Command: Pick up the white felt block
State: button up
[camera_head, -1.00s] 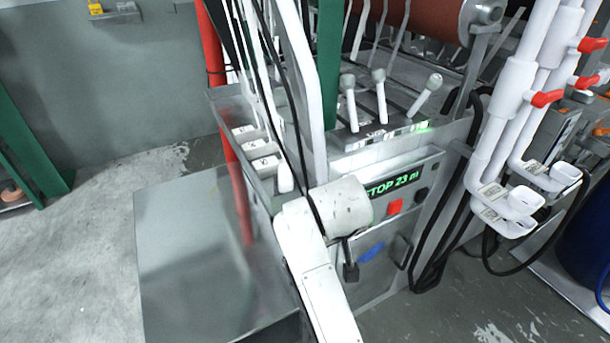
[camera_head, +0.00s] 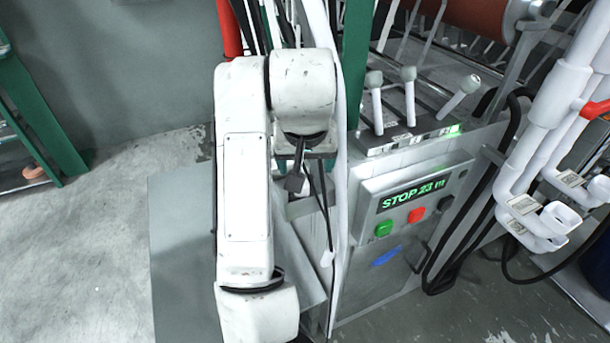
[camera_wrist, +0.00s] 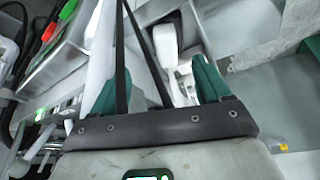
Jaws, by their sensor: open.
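My gripper (camera_wrist: 158,78) is open in the wrist view, with its two teal fingers set wide apart. Between and beyond the fingers a rounded white piece (camera_wrist: 165,44) and smaller white shapes (camera_wrist: 184,86) show. I cannot tell which of these, if any, is the white felt block. Two dark straps cross the wrist view in front of the fingers. In the head view my arm covers the side tray of the machine, so no felt block shows clearly there. I see nothing held.
The machine's control panel (camera_head: 415,195) reads STOP and stands right of my arm. Several white-knobbed levers (camera_head: 408,92) rise behind it. A green post (camera_head: 357,60) stands close to my arm. White pipes (camera_head: 530,165) are at right. The floor at left (camera_head: 95,240) is clear.

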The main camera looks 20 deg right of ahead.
aim_at(307, 191)
jog(key=w+f, duration=0.1)
jog(key=f, duration=0.1)
jog(key=w+f, duration=0.2)
jog(key=shift+p+x, duration=0.45)
jog(key=shift+x, duration=2.2)
jog(key=shift+s, duration=0.2)
jog(key=c, duration=1)
jog(key=shift+o, duration=0.2)
jog(key=shift+r, duration=0.15)
